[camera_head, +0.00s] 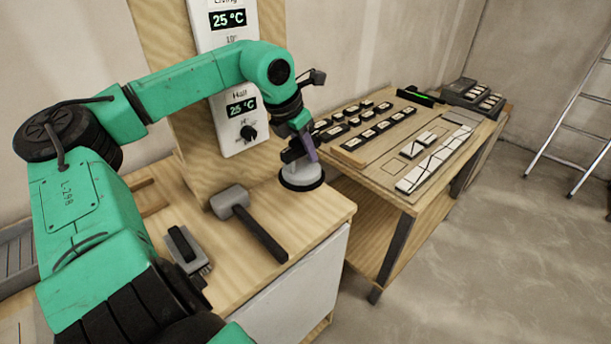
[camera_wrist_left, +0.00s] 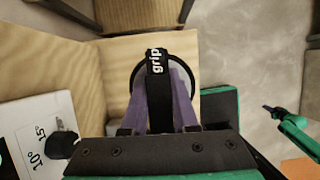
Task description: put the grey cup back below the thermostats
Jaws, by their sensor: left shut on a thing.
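The grey cup (camera_head: 301,173) is a grey suction cup with a dark rim, at the back right corner of the wooden workbench (camera_head: 318,215). My left gripper (camera_head: 305,150) is shut on its black handle, marked "grip" in the left wrist view (camera_wrist_left: 156,65). The purple fingers lie on both sides of the handle and hide much of the cup. I cannot tell whether the rim touches the bench. Two thermostats, Living (camera_head: 227,20) and Hall (camera_head: 240,118), hang on an upright wooden board left of the cup; both read 25 °C.
A grey-headed mallet (camera_head: 232,200) and a grey tool with a black handle (camera_head: 188,248) lie on the bench, left of the cup. Right of a gap stands a table (camera_head: 385,190) with rows of tiles. A ladder (camera_head: 580,125) leans farther right.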

